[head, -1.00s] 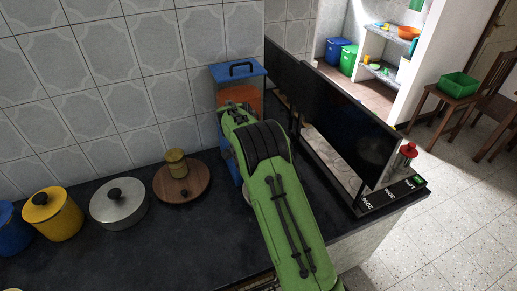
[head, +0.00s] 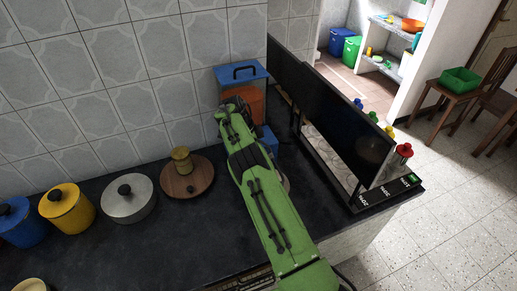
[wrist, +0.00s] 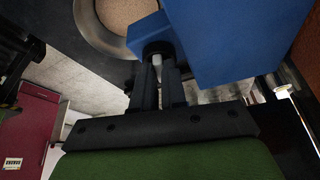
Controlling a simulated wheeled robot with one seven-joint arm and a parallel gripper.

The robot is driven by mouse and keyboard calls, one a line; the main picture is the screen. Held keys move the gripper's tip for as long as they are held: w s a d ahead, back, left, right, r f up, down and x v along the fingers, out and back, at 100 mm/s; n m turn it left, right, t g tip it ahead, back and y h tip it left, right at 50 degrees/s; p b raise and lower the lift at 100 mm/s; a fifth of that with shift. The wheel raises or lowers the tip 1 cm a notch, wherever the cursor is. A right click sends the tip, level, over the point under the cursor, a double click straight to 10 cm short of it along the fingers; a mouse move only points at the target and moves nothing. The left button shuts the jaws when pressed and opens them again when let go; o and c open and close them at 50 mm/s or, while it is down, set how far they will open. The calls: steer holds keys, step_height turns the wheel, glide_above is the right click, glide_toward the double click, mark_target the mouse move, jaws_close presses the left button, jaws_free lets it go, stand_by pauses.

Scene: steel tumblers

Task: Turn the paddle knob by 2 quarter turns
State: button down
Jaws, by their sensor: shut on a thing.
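The dispenser (head: 240,73) stands against the tiled wall, with a blue lid, a black handle and an orange front. My green arm covers much of its front in the head view. In the wrist view its blue body (wrist: 235,40) fills the upper right, with a smaller blue block beside it. A small pale paddle knob (wrist: 157,60) with a dark collar comes out of that block. My gripper (wrist: 158,68) is shut on the knob, one dark finger on each side. The knob's exact angle is hard to tell. In the head view my fingertips are hidden.
A round wooden board (head: 203,178) with a brass-coloured tumbler (head: 181,160) lies left of the arm. A steel pot (head: 128,203) and yellow and blue pots stand farther left. A dark screen (head: 345,115) stands close on the right. The dark counter front is clear.

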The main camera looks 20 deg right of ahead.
steer(key=shift+m, duration=0.5)
stand_by(0.3)
steer(key=c, duration=1.2)
jaws_free()
step_height(320, 180, up, 10)
steer(key=p, duration=0.8)
steer(key=shift+r, duration=0.1)
